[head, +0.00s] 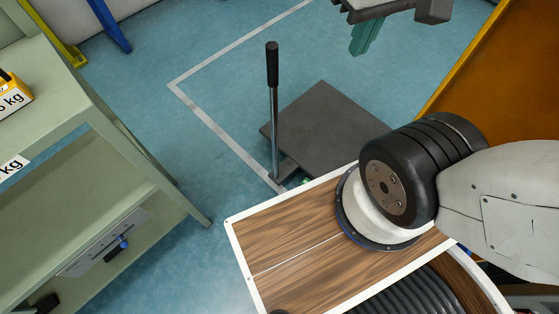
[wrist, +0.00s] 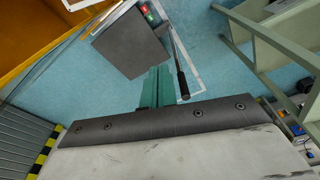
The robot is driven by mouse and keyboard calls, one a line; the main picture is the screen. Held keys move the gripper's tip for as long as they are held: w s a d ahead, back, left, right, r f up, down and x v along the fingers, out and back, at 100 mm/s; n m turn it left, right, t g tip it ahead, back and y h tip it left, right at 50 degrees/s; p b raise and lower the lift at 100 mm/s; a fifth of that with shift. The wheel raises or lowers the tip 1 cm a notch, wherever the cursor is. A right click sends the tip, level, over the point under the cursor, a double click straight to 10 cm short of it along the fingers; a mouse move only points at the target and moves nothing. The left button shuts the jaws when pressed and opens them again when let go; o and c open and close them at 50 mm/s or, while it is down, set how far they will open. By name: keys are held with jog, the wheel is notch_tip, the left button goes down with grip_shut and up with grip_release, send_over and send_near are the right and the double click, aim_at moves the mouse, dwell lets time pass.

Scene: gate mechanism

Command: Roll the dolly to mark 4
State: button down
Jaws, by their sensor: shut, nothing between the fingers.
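The dolly (head: 325,125) is a flat dark grey platform on the blue floor in front of my base. Its upright metal handle (head: 274,125) has a black grip and rises at the platform's left corner. In the wrist view the dolly platform (wrist: 130,45) and its handle (wrist: 178,65) show beyond my fingers. My gripper (head: 366,38) has green fingers and is shut and empty. It hangs above and beyond the dolly, apart from the handle. The fingers also show in the wrist view (wrist: 158,75). No number 4 is readable on the floor.
A white floor line (head: 215,128) makes a corner left of the dolly. A green shelf unit (head: 110,130) with a yellow weight (head: 12,100) stands at the left. An orange panel (head: 485,85) stands at the right. Blue floor is open beyond the dolly.

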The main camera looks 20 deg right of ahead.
jog(key=c, duration=1.2)
grip_release()
jog(key=shift+o, duration=0.5)
jog(key=n+g, duration=0.1)
jog(key=n, duration=0.5)
send_over(272, 57)
jog(key=w, duration=0.2)
jog(key=f, duration=1.2)
jog(key=shift+s+d+f, duration=0.25)
jog(key=shift+d+f, duration=0.05)
jog(key=shift+d, duration=0.05)
jog(key=shift+f, duration=0.15)
notch_tip(272, 57, down, 7)
jog(key=shift+f, duration=0.2)
